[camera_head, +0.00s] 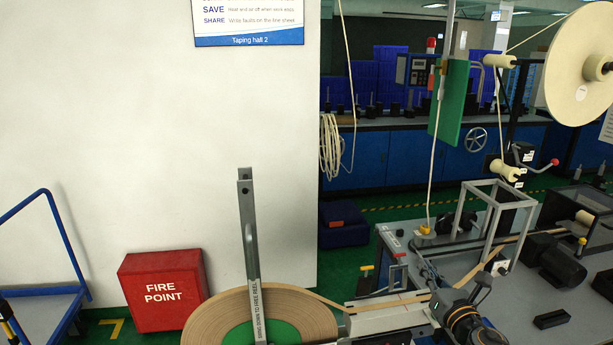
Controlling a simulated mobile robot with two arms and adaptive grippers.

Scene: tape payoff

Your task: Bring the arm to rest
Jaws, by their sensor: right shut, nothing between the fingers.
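A grey metal arm (250,240) with lettering on its lower part stands almost upright, leaning slightly left at the top. Its foot is in front of a large tan tape reel (210,318) with a green centre. A tan tape strip (333,302) runs from the reel to a pale block (385,317) on the right. My left gripper is not in view.
A red fire point box (163,290) and a blue trolley (45,270) stand at the left. A machine table (545,300) with a metal frame and motors fills the right. A big cream spool (580,60) hangs upper right. A white wall (130,130) is behind.

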